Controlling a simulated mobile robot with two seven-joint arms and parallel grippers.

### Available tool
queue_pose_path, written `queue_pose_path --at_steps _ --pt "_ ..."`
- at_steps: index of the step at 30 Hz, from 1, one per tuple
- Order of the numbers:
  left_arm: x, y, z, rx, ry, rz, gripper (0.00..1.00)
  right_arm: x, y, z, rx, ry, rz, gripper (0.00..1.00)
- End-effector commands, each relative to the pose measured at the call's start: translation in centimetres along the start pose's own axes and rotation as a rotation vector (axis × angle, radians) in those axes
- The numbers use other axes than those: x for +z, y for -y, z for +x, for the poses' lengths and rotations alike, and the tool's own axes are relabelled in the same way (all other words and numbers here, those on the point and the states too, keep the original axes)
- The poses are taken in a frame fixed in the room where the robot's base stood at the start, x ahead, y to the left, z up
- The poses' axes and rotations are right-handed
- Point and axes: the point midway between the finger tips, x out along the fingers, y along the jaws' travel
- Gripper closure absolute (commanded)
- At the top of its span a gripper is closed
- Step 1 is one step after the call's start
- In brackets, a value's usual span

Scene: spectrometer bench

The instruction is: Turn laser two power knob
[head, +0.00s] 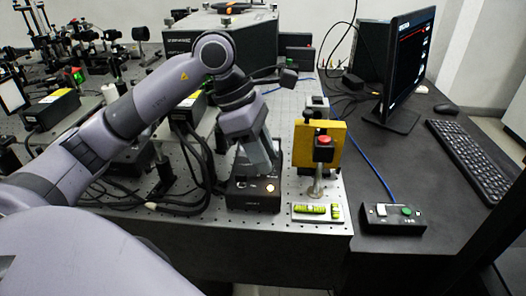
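My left gripper (254,172) points down over a black control box (252,204) near the front edge of the perforated bench. Its fingers are at the box's top and back and hide much of them, so I cannot see a knob clearly or whether the fingers touch one. I cannot tell whether they are open or shut. No readable label shows which laser this box belongs to. My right gripper is not in view.
Black cables (197,160) run left of the box. A second control box (393,218), keyboard (469,152) and monitor (408,65) are on the black desk.

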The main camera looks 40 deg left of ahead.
Motion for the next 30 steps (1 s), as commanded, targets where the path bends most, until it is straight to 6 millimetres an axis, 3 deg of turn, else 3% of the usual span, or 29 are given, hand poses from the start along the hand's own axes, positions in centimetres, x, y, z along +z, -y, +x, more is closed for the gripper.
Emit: queue_pose_path --at_steps 5,7,8,30 --pt "0.01 0.01 0.00 0.000 0.000 0.001 0.73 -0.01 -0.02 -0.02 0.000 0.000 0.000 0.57" --pt "0.01 0.01 -0.01 0.000 0.000 0.000 0.96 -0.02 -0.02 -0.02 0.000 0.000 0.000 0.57" --pt "0.01 0.01 -0.01 0.000 0.000 0.000 1.00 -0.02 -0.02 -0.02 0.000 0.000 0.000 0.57" --pt "0.00 0.11 -0.05 0.058 -0.001 -0.137 1.00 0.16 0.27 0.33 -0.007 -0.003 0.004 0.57"
